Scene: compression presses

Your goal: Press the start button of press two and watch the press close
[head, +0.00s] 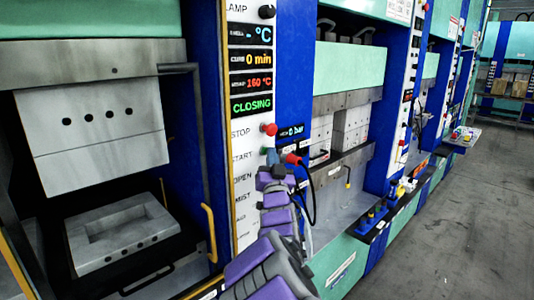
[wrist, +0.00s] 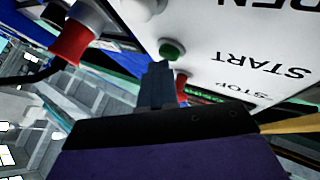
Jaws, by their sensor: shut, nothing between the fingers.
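The control panel (head: 246,190) stands beside a press; no press number is readable. Its green display reads CLOSING (head: 251,106). The red stop button (head: 269,129) is above my gripper (head: 271,157), which is at the START row. In the wrist view, the green start button (wrist: 172,49) sits beside the START label, just past the tips of my shut, empty gripper (wrist: 158,70). I cannot tell if they touch. In the left press, the pale upper block (head: 95,130) hangs apart from the lower mould (head: 122,235), with an open gap between.
A second press (head: 340,130) stands to the right, with a red connector (head: 291,158) and black hose near my gripper. A yellow handle (head: 209,232) stands out by the left press. The grey floor (head: 445,225) at the right is clear.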

